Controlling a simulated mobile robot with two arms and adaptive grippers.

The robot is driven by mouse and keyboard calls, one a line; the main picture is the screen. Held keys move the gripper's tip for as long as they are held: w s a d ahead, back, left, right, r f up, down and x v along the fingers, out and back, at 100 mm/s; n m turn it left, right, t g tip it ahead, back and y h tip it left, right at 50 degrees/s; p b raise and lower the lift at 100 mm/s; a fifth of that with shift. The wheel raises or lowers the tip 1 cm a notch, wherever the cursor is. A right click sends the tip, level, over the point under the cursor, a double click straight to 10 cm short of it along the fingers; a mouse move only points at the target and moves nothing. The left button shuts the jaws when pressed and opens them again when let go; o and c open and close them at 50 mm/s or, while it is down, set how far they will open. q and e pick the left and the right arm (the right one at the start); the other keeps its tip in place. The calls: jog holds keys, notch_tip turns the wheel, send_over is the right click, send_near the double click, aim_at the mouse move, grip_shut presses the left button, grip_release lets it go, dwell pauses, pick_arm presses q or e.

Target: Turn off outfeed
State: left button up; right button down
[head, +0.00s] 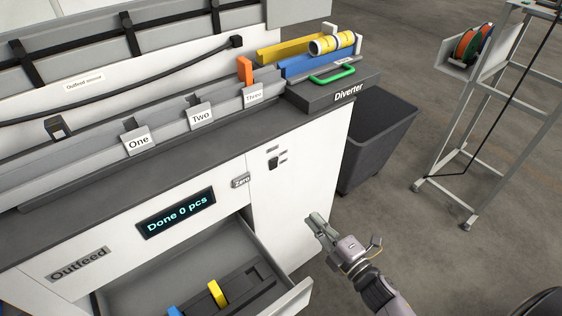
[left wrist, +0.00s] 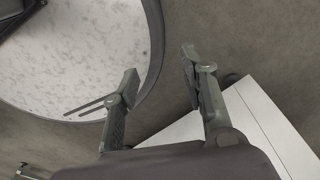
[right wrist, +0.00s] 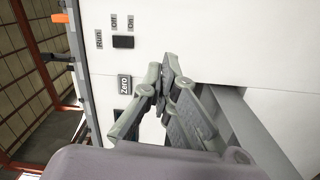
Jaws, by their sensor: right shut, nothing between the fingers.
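The outfeed cabinet (head: 309,190) has a white front with an "Outfeed" label and a lit display (head: 176,213) reading "Done 0 pcs". A small black switch (head: 274,163) sits at the upper right of that front. In the right wrist view the switch (right wrist: 123,42) is beside "Off" and "On" labels, with "Run" nearby; its position is too small to tell. My right gripper (head: 316,220) is shut and empty, below and right of the switch, apart from it. My left gripper (left wrist: 160,66) is open and empty, and out of the head view.
A "Zero" button (head: 240,181) sits left of the switch. An open drawer (head: 262,248) with yellow and blue pieces juts out below. A diverter (head: 347,92) with a green handle tops the cabinet's right end. A dark bin (head: 372,150) stands to the right.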

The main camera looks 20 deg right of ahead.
aim_at(274, 164)
pick_arm(q)
jog(key=shift+w+r, duration=0.45)
jog(key=shift+w, duration=0.2)
pick_arm(e)
notch_tip(274, 164, up, 6)
jog(key=a+n+y, duration=0.1)
jog(key=n, duration=0.1)
jog(key=shift+t+y, duration=0.3)
jog(key=shift+t, duration=0.1)
jog(key=p+x, duration=0.4)
jog(key=x, duration=0.9)
jog(key=shift+r, duration=0.1)
jog(key=shift+w+a+p, duration=0.2)
jog(key=shift+w+p, duration=0.1)
jog(key=shift+w, duration=0.25)
pick_arm(q)
jog(key=r, duration=0.4)
jog(key=shift+s, duration=0.25)
